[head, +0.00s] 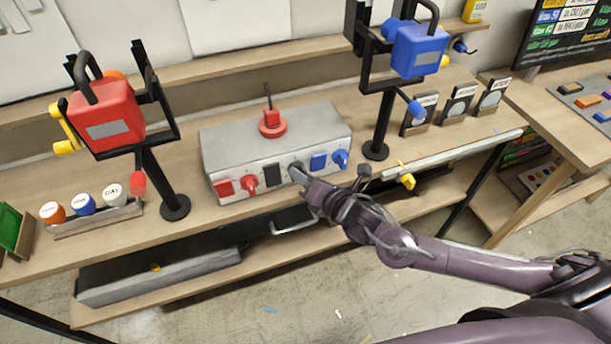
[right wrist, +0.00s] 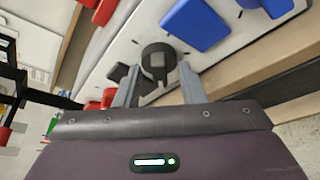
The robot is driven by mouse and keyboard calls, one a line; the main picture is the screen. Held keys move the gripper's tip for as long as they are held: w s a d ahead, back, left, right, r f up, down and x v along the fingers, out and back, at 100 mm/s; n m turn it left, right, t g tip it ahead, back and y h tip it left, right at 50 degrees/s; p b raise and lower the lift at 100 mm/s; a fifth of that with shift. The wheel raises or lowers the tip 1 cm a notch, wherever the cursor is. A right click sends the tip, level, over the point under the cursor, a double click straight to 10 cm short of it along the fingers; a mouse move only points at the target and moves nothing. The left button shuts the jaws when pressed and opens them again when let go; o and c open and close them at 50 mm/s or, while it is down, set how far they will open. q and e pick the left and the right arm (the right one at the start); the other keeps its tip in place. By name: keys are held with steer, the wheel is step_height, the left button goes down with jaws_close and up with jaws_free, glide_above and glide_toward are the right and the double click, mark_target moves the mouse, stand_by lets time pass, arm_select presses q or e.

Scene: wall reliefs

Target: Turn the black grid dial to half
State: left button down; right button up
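The black dial (head: 295,166) is on the front of a grey box (head: 217,145), right of a black square plate (head: 272,175). My right gripper (head: 298,176) is at the dial and hides part of it in the head view. In the right wrist view the black dial (right wrist: 158,58) shows between the fingertips of my right gripper (right wrist: 157,70). The fingers are apart on either side of it, and I cannot tell whether they touch it. The black plate (right wrist: 120,74) is partly behind the left finger there. My left gripper is not in view.
A red dial (head: 248,182) and a blue dial (head: 341,158) flank the black one. A red lever (head: 271,122) stands on the box. Red (head: 106,115) and blue (head: 417,50) devices hang on black stands. A drawer-like handle (head: 293,226) is below.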

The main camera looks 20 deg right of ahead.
jaws_close()
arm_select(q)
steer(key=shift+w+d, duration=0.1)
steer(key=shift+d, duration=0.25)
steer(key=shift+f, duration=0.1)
